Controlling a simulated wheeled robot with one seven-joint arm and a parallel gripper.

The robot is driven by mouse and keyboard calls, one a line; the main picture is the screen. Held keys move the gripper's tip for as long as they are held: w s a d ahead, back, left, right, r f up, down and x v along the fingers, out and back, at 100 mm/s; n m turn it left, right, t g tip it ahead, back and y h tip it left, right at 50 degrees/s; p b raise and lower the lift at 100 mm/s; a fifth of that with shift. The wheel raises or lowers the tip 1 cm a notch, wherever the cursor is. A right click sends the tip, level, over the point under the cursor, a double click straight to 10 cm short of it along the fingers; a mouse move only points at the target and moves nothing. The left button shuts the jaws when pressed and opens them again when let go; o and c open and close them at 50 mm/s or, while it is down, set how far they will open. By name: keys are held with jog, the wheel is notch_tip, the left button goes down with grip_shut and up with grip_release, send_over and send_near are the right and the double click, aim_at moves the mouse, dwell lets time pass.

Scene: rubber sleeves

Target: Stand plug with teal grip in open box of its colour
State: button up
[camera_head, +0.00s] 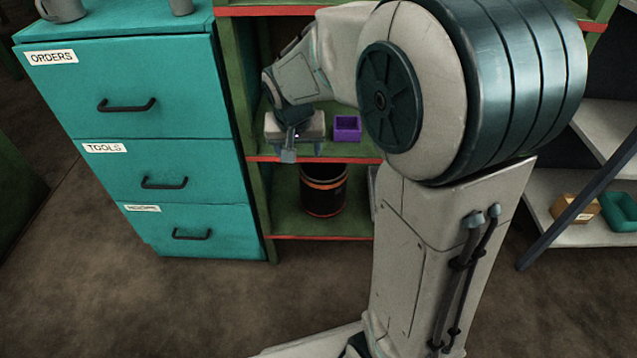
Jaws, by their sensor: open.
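My gripper (291,152) reaches into the green shelf unit, at its middle shelf, left of a small purple open box (347,128). It is open, and no object shows between its fingers. The gripper is small and partly hidden by its own wrist. I cannot make out a plug with a teal grip; my arm covers much of the shelf. A teal open-topped container (620,212) sits at the far right on a low white shelf, cut by the picture edge.
A teal drawer cabinet (150,130), drawers shut, stands left of the green shelf unit (240,80). A black bin with orange bands (323,192) stands on the shelf below. A cardboard box (573,208) is beside the teal container. Grey mugs (62,9) top the cabinet.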

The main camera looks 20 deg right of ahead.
jog(key=s+d+n+g+y, duration=0.1)
jog(key=s+d+n+g, duration=0.1)
jog(key=s, duration=1.8)
jog(key=shift+s+f+n, duration=0.25)
jog(key=shift+f+n, duration=0.2)
jog(key=shift+n, duration=0.15)
